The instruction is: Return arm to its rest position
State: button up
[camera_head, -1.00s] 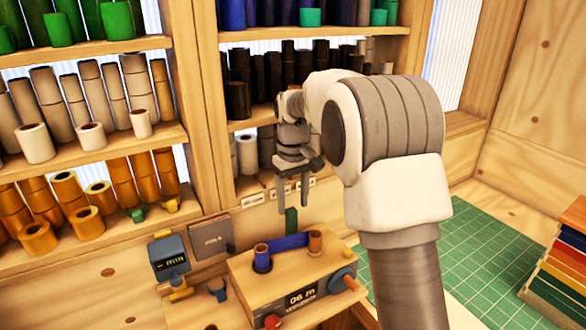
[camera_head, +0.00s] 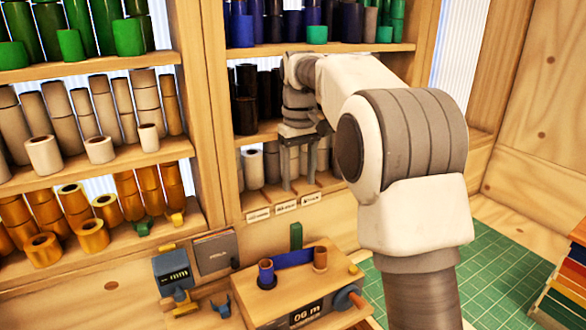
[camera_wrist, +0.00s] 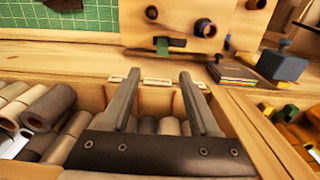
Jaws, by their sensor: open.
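My gripper (camera_head: 299,188) is open and empty, with its two fingers pointing down in front of the lower right shelf. Between and beyond the fingers in the head view are grey and white foil rolls (camera_head: 252,168); I cannot tell whether the fingers touch any. In the wrist view my gripper (camera_wrist: 160,85) shows both fingers apart with nothing between them. My arm reaches up from the bottom right and bends toward the shelves.
A wooden machine (camera_head: 285,300) with a blue strip (camera_head: 293,258) across two spools stands below the gripper. Wooden shelves (camera_head: 90,165) hold green, beige and gold rolls at left. A green cutting mat (camera_head: 500,270) lies at right, beside stacked coloured sheets (camera_head: 565,285).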

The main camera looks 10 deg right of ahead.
jog(key=s+d+r+m+t+b, duration=0.1)
jog(key=s+d+r, duration=0.1)
jog(key=s, duration=0.6)
jog(key=s+d+r+m+t, duration=0.1)
jog(key=s+d+r+t, duration=0.1)
jog(key=s, duration=0.6)
jog(key=s+d+f+m+t, duration=0.1)
jog(key=s+f, duration=0.3)
jog(key=s, duration=0.3)
jog(key=s+d+f+m+t+b, duration=0.1)
jog(key=s+f, duration=0.4)
jog(key=s, duration=0.3)
jog(key=shift+s+m+t, duration=0.15)
jog(key=shift+m+t, duration=0.15)
